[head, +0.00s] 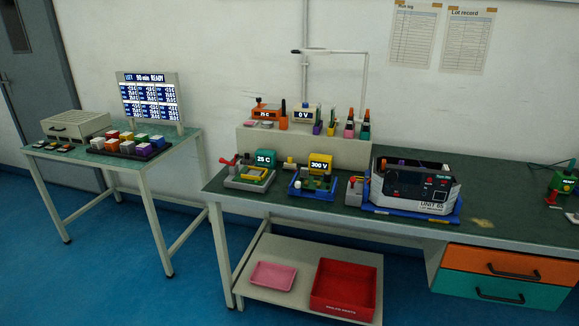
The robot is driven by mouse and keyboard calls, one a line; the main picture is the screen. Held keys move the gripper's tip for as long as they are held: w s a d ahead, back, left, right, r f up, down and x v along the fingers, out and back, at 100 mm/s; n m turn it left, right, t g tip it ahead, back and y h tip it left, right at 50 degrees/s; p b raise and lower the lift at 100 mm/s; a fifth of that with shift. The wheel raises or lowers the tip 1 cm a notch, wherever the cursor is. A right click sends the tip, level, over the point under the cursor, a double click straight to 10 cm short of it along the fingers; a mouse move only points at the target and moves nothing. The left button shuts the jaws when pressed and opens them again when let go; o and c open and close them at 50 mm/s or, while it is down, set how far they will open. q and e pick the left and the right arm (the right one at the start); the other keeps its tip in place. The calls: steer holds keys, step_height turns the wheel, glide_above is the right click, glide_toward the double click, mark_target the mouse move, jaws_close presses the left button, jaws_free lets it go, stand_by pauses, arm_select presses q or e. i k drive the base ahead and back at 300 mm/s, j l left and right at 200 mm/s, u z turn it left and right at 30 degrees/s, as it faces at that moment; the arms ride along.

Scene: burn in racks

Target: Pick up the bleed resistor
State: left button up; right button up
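I cannot tell for sure which thing is the bleed resistor. Several small upright tools or bottles stand on the grey raised shelf (300,150) at the back of the bench, among them a pink one with a dark top (349,124) and a green one with an orange tip (365,125). An orange meter reading 25 C (267,114) and a pale meter reading 0 V (306,114) stand there too. Neither of my grippers is in view.
On the green bench (480,220) stand a grey fixture (249,178), a blue fixture with a 300 V display (313,185) and a white-and-black unit (415,182). A red bin (344,290) and pink tray (273,276) sit below. The left table (60,157) holds coloured blocks.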

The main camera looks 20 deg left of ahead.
mark_target(290, 165)
steer(key=i+j+z, duration=0.15)
steer(key=i+j, duration=0.2)
steer(key=i, duration=0.15)
steer(key=i+j+z, duration=0.15)
steer(key=i+j, duration=0.25)
steer(key=i, duration=0.1)
